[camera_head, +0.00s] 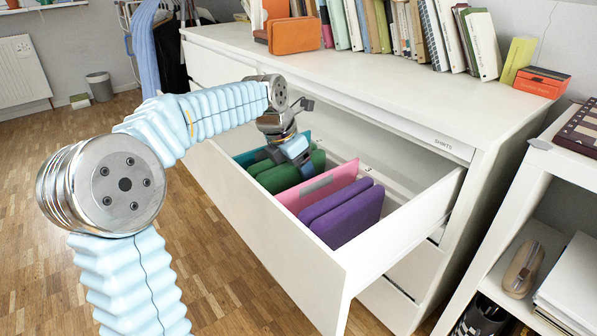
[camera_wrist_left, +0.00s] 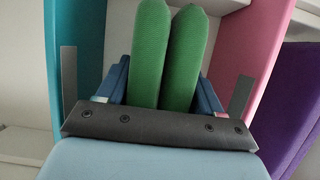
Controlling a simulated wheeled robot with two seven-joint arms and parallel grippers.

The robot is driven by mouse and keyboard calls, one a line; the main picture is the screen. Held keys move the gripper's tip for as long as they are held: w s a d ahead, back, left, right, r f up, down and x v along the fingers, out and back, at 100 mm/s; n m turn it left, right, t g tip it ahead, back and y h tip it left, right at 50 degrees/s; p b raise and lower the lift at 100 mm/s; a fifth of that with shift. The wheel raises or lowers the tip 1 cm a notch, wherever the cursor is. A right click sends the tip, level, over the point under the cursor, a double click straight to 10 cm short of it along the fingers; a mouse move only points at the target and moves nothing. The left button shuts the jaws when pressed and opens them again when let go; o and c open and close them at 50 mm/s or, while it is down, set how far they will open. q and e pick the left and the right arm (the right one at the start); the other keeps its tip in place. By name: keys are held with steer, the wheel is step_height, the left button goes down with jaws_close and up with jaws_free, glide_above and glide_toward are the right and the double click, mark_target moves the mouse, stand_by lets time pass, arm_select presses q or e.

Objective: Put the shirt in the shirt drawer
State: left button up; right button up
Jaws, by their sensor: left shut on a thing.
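My left gripper (camera_head: 299,159) reaches into the drawer from above and is shut on the green shirt. The left wrist view shows the green shirt's two rounded folds (camera_wrist_left: 166,55) between the blue fingers (camera_wrist_left: 160,85). The shirt's lower part is hidden in the head view. My right gripper is not in view.
A purple folded shirt (camera_head: 342,213) stands right of the pink one, with free drawer room beyond it. Books (camera_head: 400,25) and an orange box (camera_head: 294,36) stand on the dresser top. A white shelf (camera_head: 520,215) is close at the right.

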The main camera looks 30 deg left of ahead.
arm_select(q)
steer(key=shift+f, duration=0.2)
steer(key=o, duration=1.2)
steer(key=shift+o, duration=0.2)
steer(key=shift+r, duration=0.1)
steer(key=shift+r, duration=0.2)
steer(key=p+v, duration=0.3)
steer(key=v, duration=0.9)
steer(key=shift+s, duration=0.1)
steer(key=shift+f, duration=0.1)
